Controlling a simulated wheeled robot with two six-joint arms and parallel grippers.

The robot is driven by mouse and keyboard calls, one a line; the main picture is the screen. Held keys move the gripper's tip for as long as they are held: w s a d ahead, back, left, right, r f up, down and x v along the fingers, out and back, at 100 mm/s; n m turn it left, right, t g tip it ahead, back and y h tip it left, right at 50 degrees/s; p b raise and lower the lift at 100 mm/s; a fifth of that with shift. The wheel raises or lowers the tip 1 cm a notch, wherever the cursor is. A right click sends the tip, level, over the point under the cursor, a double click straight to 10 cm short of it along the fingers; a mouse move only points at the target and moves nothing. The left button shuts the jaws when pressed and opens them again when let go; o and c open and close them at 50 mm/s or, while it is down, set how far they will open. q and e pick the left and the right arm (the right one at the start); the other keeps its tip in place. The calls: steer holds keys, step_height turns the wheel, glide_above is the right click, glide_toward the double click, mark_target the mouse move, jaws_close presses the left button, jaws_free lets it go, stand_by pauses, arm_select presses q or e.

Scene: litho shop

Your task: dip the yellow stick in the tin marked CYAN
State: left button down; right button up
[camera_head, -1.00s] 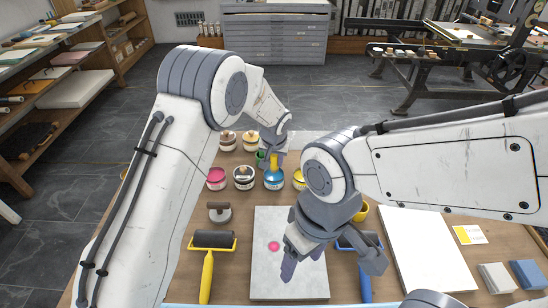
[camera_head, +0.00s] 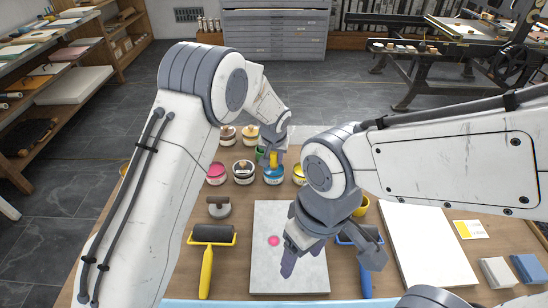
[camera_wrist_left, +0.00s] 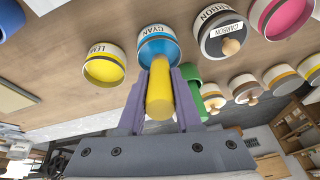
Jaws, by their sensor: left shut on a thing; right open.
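My left gripper (camera_head: 273,157) is shut on the yellow stick (camera_head: 273,160) behind the work slab. In the left wrist view the yellow stick (camera_wrist_left: 160,92) lies between the purple fingers (camera_wrist_left: 160,80) and points into the mouth of the blue tin marked CYAN (camera_wrist_left: 158,42). The cyan tin (camera_head: 273,176) stands upright on the table; how deep the stick's end is inside cannot be told. My right gripper (camera_head: 331,264) is open and empty above the grey slab (camera_head: 262,286).
The lemon tin (camera_wrist_left: 103,68) and carbon tin (camera_wrist_left: 222,38) flank the cyan tin. A magenta tin (camera_head: 216,173) stands further left. A green item (camera_wrist_left: 193,88) is close behind the stick. Rollers (camera_head: 212,236), white paper (camera_head: 425,245) and blocks (camera_head: 497,271) lie nearer.

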arm_select(q)
steer(key=shift+f+b, duration=0.55)
steer(key=shift+f, duration=0.05)
stand_by(1.4)
steer(key=shift+r, duration=0.1)
steer(key=shift+r+p, duration=2.4)
steer(key=shift+r, duration=1.05)
